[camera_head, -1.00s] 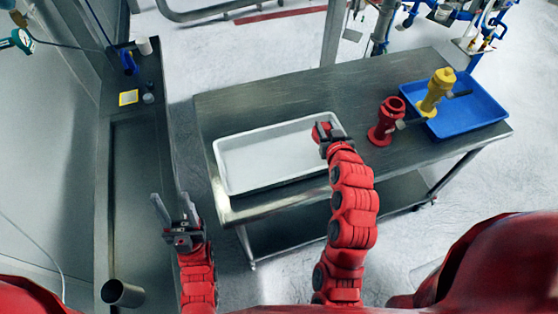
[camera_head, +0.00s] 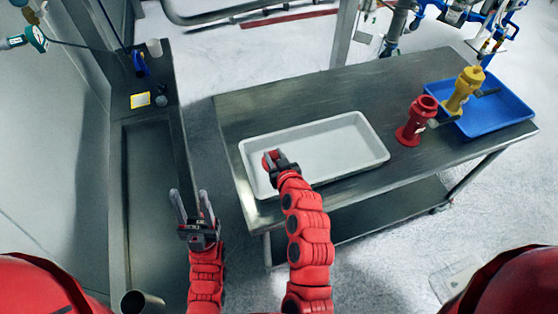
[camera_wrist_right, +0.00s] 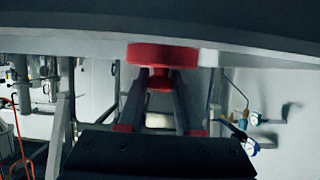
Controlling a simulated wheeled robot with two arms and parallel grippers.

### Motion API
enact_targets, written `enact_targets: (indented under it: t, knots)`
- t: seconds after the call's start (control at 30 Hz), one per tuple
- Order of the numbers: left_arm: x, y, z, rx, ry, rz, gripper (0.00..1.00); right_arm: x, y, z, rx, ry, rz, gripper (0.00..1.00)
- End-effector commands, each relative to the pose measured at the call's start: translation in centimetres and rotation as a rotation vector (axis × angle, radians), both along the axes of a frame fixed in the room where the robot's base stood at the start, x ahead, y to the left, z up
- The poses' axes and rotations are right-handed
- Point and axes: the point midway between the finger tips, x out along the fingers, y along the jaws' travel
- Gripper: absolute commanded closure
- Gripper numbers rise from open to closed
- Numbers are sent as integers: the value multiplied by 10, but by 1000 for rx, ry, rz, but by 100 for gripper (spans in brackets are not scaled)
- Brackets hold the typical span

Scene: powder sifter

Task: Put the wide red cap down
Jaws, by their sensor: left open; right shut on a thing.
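The wide red cap (camera_head: 267,161) is held in my right gripper (camera_head: 277,162), at the left part of the white tray (camera_head: 360,125). In the right wrist view the cap (camera_wrist_right: 162,55) shows as a broad red disc with a narrower stem between the fingers of my right gripper (camera_wrist_right: 161,85). Whether the cap touches the tray cannot be told. My left gripper (camera_head: 191,200) is open and empty, left of the table.
A red sifter body (camera_head: 417,122) stands on the metal table (camera_head: 290,95) right of the tray. A yellow one (camera_head: 463,92) stands in a blue tray (camera_head: 508,118). A long counter (camera_head: 150,200) runs along the left. The table behind the white tray is clear.

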Motion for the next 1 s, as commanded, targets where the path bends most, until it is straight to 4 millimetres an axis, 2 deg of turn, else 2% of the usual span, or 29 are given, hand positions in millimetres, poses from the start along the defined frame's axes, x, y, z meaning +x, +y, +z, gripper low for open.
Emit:
enact_targets:
  t: [0.33,0.77,0.8,0.93,1.0]
  knots:
    - [0,0,12,0,0,0,50,-1,0,-39,1,5,0,100]
    - [0,0,7,0,0,0,50,0,-1,-46,1,0,-2,100]
    - [0,0,9,0,0,0,50,0,-1,-44,1,0,-2,59]
    - [0,0,9,0,0,0,50,0,-1,-44,1,1,-2,36]
    - [0,0,9,0,0,0,50,0,-1,-44,1,1,-2,36]
